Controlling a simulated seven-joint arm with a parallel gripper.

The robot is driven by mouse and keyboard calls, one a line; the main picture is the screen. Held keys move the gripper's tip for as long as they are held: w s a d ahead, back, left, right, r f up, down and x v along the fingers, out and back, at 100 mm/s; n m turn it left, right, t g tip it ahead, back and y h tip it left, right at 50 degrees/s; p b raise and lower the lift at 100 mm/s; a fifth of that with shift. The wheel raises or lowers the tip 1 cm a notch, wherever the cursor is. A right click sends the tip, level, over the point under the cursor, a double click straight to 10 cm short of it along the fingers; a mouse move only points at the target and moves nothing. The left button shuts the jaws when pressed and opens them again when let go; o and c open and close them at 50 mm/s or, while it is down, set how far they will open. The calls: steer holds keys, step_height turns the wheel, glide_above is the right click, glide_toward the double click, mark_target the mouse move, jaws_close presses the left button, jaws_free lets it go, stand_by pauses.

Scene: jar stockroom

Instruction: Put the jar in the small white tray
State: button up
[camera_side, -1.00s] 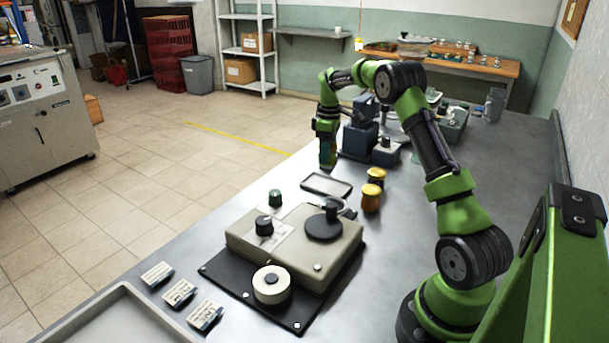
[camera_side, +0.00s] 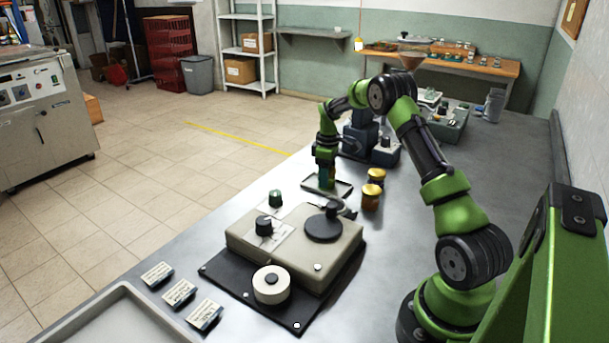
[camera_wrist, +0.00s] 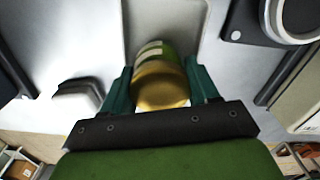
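The jar (camera_wrist: 160,85) has a gold lid and a green and pale label. In the wrist view it lies between the two teal fingers of my gripper (camera_wrist: 160,92), which press against its sides. In the side view my gripper (camera_side: 325,183) is low over the small tray (camera_side: 343,190), a shallow rectangle with a dark rim. The jar is hard to make out there behind the fingers. I cannot tell whether its base touches the tray floor. A pale surface, probably the tray (camera_wrist: 160,18), shows beyond the jar in the wrist view.
Two yellow-lidded jars (camera_side: 371,197) stand right of the tray. A beige device (camera_side: 290,250) on a black mat and a green-topped knob or jar (camera_side: 275,198) are nearer the camera. Dark blue equipment (camera_side: 384,152) stands behind.

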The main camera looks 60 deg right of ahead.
steer(key=o, duration=0.4)
step_height(320, 180, up, 12)
steer(key=shift+f, duration=0.1)
steer(key=s+a+r+m+t, duration=0.25)
steer(key=a+r, duration=0.45)
steer(key=a, duration=0.4)
steer(key=s+a+r+m+t, duration=0.1)
steer(key=s+a+r, duration=0.2)
steer(key=a+r, duration=0.5)
steer(key=shift+s+a+f+m+t+y, duration=0.35)
steer(key=shift+s+a+f+m+t, duration=0.35)
steer(key=shift+s+a, duration=1.9)
steer(key=shift+s+a+f+m+t+y, duration=0.3)
steer(key=shift+s+a+f+m+t, duration=0.35)
steer(key=shift+s+a, duration=1.9)
steer(key=shift+s+a+f+m+t+y, duration=0.45)
steer(key=shift+s+a+f, duration=0.45)
steer(key=shift+s+a, duration=1.7)
